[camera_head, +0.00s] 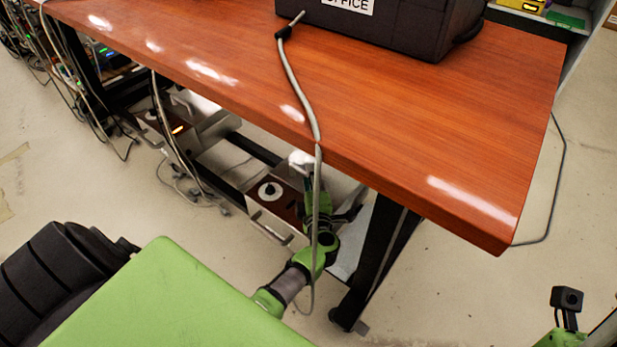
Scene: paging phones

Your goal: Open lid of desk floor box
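Under the desk, a box (285,204) with a brown top, a round white part and a light bar handle (272,230) sits near the floor. It appears to be the desk floor box; its far side is hidden under the desk, and I cannot tell how its lid stands. My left gripper (322,203) is at the box's right side, under the desk edge. Its dark fingers are small and partly hidden by a hanging cable, so I cannot tell whether it is open or touches the box. My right gripper is not in view; only part of that arm shows at bottom right.
The wooden desk (440,130) overhangs the box. A grey cable (292,78) hangs over its edge in front of my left arm. A dark desk leg (378,262) stands right of the gripper. More boxes and cables lie at left. The floor (450,290) at right is clear.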

